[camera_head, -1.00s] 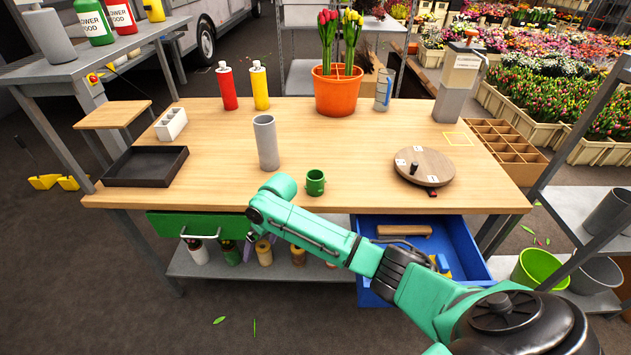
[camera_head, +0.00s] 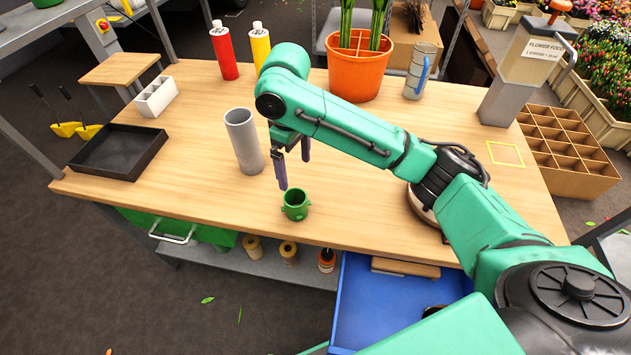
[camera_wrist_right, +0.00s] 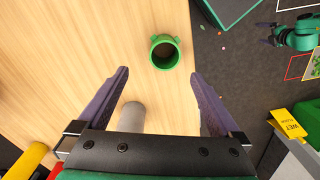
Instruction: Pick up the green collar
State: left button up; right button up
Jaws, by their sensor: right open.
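The green collar (camera_head: 295,204) is a short open ring with small side lugs, standing on the wooden table near its front edge. In the right wrist view the collar (camera_wrist_right: 165,51) lies ahead of the fingertips, between their lines, with its round opening facing the camera. My right gripper (camera_head: 293,168) is open and empty, fingers pointing down, just above and behind the collar. In the right wrist view my right gripper (camera_wrist_right: 160,74) shows two dark fingers spread wide apart. They do not touch the collar. My left gripper is not in view.
A grey tube (camera_head: 244,142) stands upright left of the fingers, close to them. A black tray (camera_head: 118,152) and a white holder (camera_head: 155,97) are at the left. An orange pot (camera_head: 358,75) stands behind. A blue drawer (camera_head: 375,310) is open below the front edge.

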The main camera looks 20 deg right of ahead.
send_near(296, 203)
jog(key=s, duration=0.1)
jog(key=s+a, duration=0.1)
jog(key=s, duration=0.1)
jog(key=shift+s+a+r, duration=0.2)
jog(key=shift+a+r, duration=0.05)
jog(key=f, duration=0.5)
jog(key=f+p, duration=0.1)
jog(key=f, duration=0.1)
jog(key=shift+w+d+f, duration=0.25)
jog(key=shift+w+d, duration=0.05)
jog(key=shift+d, duration=0.05)
jog(key=c, duration=1.5)
jog(key=shift+o, duration=0.2)
jog(key=shift+w+r, duration=0.1)
jog(key=shift+r, duration=0.35)
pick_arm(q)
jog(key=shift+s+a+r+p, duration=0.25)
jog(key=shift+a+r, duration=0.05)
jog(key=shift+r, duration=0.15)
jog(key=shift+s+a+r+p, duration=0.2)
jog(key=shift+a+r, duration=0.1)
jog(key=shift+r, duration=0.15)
pick_arm(e)
notch_tip(296, 203, up, 19)
